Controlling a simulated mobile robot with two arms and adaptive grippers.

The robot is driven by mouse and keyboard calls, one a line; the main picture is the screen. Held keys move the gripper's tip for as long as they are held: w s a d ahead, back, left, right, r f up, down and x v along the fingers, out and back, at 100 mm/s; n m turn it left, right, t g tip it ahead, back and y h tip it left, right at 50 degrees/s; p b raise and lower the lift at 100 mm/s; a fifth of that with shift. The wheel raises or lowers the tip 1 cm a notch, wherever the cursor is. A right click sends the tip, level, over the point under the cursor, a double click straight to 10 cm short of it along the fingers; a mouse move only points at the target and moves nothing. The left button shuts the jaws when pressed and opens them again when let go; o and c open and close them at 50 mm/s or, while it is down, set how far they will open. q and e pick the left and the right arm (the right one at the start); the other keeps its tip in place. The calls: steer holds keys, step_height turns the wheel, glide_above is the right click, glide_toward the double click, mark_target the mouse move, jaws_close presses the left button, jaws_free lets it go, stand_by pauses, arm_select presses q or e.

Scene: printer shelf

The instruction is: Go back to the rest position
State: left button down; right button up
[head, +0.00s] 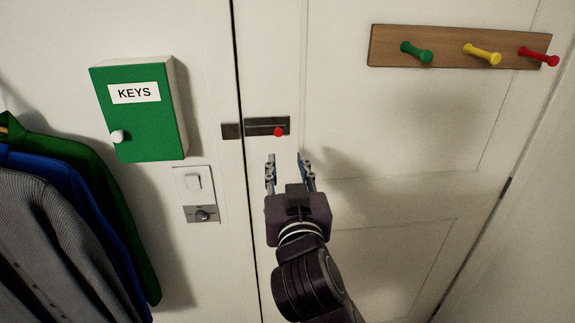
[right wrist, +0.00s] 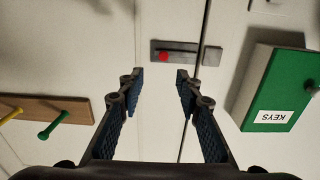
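My right gripper (head: 285,160) is raised in front of the white door, just below a dark latch plate (head: 266,127) with a red knob (head: 278,132). Its two fingers stand apart with nothing between them, and it does not touch the latch. In the right wrist view the open fingers (right wrist: 157,78) frame the bare door, with the red knob (right wrist: 164,56) beyond them. My left gripper is in neither view.
A green key box (head: 150,125) hangs left of the door, above a switch plate (head: 196,194). Coats (head: 100,200) hang at far left. A wooden rack (head: 385,45) with green, yellow and red pegs is on the door at upper right. The door's lower right is clear.

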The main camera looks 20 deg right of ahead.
stand_by(0.3)
